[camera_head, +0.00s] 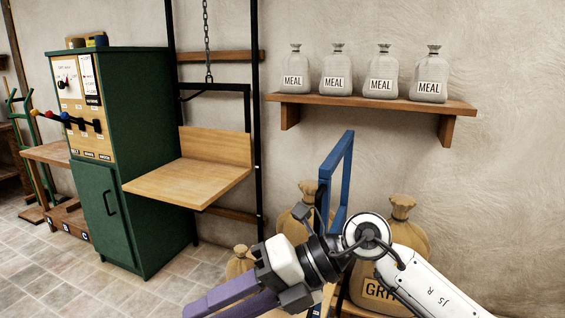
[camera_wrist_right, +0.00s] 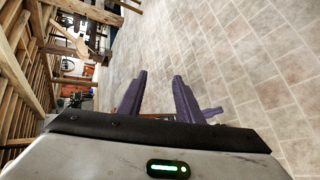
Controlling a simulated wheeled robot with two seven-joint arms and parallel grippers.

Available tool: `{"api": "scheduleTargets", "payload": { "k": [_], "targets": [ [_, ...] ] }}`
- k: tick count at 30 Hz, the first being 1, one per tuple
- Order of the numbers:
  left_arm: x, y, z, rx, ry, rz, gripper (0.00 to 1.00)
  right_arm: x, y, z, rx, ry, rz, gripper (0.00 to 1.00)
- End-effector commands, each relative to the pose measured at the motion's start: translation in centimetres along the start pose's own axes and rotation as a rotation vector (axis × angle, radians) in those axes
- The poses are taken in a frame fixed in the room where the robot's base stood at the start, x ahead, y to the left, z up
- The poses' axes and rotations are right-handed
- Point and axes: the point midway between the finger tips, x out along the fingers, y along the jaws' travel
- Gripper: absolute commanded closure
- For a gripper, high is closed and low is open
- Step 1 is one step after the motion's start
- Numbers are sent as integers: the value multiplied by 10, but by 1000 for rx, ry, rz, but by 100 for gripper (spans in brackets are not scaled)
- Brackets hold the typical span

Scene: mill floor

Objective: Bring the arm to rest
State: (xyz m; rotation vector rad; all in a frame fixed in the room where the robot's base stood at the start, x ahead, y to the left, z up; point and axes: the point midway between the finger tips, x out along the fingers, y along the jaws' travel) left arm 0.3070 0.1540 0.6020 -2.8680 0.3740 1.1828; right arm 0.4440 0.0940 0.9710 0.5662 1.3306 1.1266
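My right arm comes in from the lower right of the head view, bent at the elbow joint. Its gripper (camera_head: 222,308) points to the lower left, with purple fingers partly cut off by the bottom edge. In the right wrist view the two fingers of this gripper (camera_wrist_right: 159,77) stand apart with nothing between them, over the tiled floor (camera_wrist_right: 235,60). My left arm and gripper do not show in the head view.
A blue frame (camera_head: 338,175) and tan sacks (camera_head: 403,225) stand close behind my right arm. A wooden hoist platform (camera_head: 185,180) hangs beside a green cabinet (camera_head: 140,150). A wall shelf (camera_head: 370,103) holds several meal sacks (camera_head: 382,75). Open floor (camera_head: 50,270) lies at lower left.

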Motion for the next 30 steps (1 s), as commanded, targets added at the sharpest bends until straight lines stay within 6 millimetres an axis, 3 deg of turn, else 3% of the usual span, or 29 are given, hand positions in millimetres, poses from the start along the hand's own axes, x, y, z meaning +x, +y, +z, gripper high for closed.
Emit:
{"api": "scheduleTargets", "payload": {
  "k": [2, 5, 8, 10, 14, 17, 20, 24, 27, 30],
  "targets": [
    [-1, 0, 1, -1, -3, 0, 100, 12, 24, -10, 105, -40, 262, 67],
    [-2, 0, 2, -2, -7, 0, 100, 2, 44, -5, 264, -147, 555, 67],
    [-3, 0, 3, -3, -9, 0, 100, -22, 37, 10, 467, -296, 799, 67],
    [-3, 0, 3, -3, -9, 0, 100, -41, 15, 20, 631, -420, 937, 67],
    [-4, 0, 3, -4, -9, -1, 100, -73, -65, 24, 983, -678, 1108, 67],
    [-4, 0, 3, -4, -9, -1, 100, -84, -139, 6, 1255, -863, 1157, 67],
    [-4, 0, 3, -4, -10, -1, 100, -84, -207, -30, 1507, -1018, 1149, 67],
    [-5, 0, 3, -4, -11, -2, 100, -73, -287, -100, 1842, -1193, 1073, 67],
    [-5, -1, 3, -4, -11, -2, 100, -60, -328, -158, 2059, -1285, 988, 67],
    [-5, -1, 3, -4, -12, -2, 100, -48, -353, -210, 2235, -1343, 900, 67]
  ]
}}
